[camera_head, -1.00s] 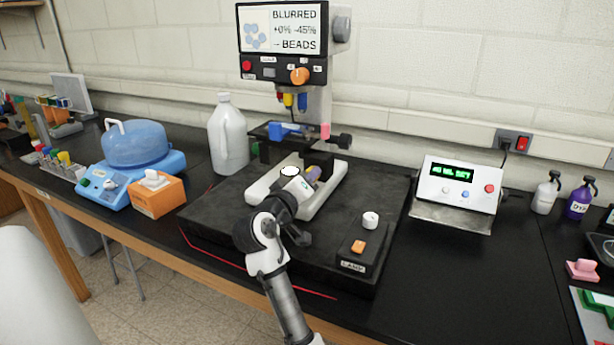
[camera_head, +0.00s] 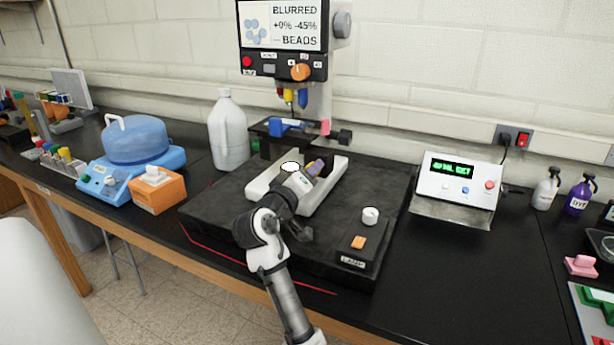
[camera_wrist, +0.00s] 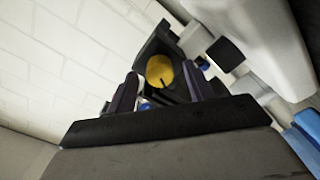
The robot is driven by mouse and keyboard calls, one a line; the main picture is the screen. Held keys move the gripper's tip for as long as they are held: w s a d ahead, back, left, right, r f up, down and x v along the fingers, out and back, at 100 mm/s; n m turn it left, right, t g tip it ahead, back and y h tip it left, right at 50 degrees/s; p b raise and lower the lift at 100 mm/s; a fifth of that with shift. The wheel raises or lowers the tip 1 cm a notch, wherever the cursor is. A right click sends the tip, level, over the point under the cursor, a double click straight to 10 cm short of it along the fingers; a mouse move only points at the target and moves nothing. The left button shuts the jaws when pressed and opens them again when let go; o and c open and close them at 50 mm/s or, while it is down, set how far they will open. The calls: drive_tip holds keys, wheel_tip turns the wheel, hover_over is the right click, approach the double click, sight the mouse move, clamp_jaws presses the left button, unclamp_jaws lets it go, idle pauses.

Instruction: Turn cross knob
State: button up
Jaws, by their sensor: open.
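No part is labelled as the cross knob, and I cannot tell for certain which one it is. The microscope (camera_head: 318,110) has a black knob (camera_head: 345,137) at the right of its stage, a grey knob (camera_head: 342,25) beside its screen and an orange knob (camera_head: 300,72) below it. My gripper (camera_head: 314,168) is over the pale base, below the stage, with its purple fingers spread. In the wrist view my gripper (camera_wrist: 160,90) is open. A yellow round piece (camera_wrist: 159,71) with a dark mark shows beyond and between the fingers, in a black housing. No contact is visible.
A white knob (camera_head: 370,216) and an orange switch (camera_head: 358,242) are on the dark platform (camera_head: 225,210). A control box (camera_head: 458,190) with a green display stands right. A white jug (camera_head: 227,135) and an orange tissue box (camera_head: 158,195) stand left.

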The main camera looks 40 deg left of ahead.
drive_tip(key=b+v, duration=0.4)
drive_tip(key=v, duration=0.9)
drive_tip(key=shift+s, duration=0.4)
